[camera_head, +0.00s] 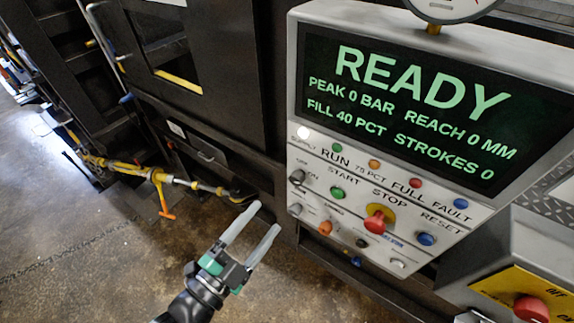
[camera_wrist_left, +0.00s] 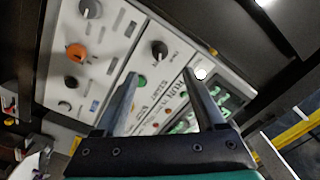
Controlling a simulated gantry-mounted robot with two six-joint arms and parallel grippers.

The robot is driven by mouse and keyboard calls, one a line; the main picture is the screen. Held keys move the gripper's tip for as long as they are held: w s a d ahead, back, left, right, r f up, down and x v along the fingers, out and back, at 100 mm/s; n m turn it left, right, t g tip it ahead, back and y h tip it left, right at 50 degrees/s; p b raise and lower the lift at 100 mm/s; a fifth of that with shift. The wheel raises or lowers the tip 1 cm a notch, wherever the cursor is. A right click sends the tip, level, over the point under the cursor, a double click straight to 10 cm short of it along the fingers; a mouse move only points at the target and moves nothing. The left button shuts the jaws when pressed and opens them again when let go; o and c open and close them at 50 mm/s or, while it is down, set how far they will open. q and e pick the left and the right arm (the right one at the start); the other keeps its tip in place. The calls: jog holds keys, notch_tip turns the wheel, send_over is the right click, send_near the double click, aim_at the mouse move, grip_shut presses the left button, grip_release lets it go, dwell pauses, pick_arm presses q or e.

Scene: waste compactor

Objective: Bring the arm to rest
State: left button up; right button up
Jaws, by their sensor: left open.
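My left gripper (camera_head: 256,230) is open and empty in the head view, with two pale fingers pointing up toward the control panel. It is in front of and left of the panel, apart from it as far as I can tell. In the left wrist view its fingers (camera_wrist_left: 158,88) stand apart with the panel (camera_wrist_left: 85,35) behind them. The control panel (camera_head: 300,240) carries a screen (camera_head: 410,110) reading READY, FILL 40 PCT and STROKES 0. My right gripper is not in view.
The panel has a red stop knob (camera_head: 375,222), a green start button (camera_head: 337,192) and a blue reset button (camera_head: 426,239). A red switch knob (camera_head: 531,309) on a yellow plate is at lower right. A yellow rod assembly (camera_head: 150,174) is at left. Open floor (camera_head: 90,265) is at lower left.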

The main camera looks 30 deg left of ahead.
pick_arm(q)
notch_tip(320, 180, up, 29)
jog(key=w+t+h+p, duration=0.1)
jog(key=w+t+p, duration=0.2)
jog(key=t+p, duration=0.3)
jog(key=s+r+n+t+y+p, duration=0.1)
jog(key=s+r+n+t+p, duration=0.2)
jog(key=r+n, duration=0.8)
notch_tip(320, 180, up, 9)
jog(key=shift+s+a+r, duration=0.15)
jog(key=shift+s+a, duration=0.25)
jog(key=shift+s, duration=0.8)
